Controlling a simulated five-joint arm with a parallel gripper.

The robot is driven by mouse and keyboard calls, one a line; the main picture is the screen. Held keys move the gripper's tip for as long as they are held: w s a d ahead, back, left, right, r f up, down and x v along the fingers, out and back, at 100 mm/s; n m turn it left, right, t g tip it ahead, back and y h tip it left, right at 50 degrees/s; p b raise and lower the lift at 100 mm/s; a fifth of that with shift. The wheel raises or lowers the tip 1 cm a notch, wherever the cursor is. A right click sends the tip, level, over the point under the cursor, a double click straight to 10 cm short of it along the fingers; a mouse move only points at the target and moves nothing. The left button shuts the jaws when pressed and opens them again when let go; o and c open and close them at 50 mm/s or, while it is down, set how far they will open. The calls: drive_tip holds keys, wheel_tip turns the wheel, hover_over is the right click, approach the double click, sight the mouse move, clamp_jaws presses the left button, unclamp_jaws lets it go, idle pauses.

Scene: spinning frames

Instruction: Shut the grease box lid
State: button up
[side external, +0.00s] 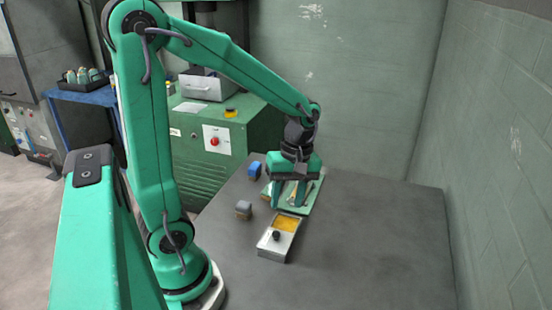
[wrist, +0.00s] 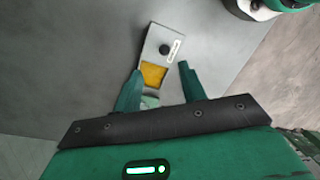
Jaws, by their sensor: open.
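The grease box (side external: 270,254) is a small metal box on the grey table, in front of my gripper in the side view. Yellow grease (side external: 286,224) shows at its end nearer the gripper. The lid (side external: 268,243), with a dark knob (side external: 276,236), covers the other end, so the box is partly open. In the wrist view the grease (wrist: 153,75) lies between the fingers, and the knob (wrist: 164,48) is beyond the fingertips. My gripper (side external: 293,200) is open, pointing down over a green tray, apart from the box. Its fingers (wrist: 160,67) hold nothing visible.
The green tray (side external: 313,196) holds several slim items, partly hidden by my gripper. A blue block (side external: 255,169) and a grey-blue block (side external: 243,210) stand left of it. The table (side external: 370,240) is clear on the right, up to a wall.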

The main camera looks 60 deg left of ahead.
sight(277, 232)
drive_tip(key=shift+a+f+n+g, duration=0.3)
drive_tip(key=shift+f+n+g, duration=0.2)
drive_tip(key=shift+f+n, duration=0.5)
drive_tip(key=shift+x, duration=3.75)
drive_tip(key=shift+a, duration=0.15)
clamp_jaws()
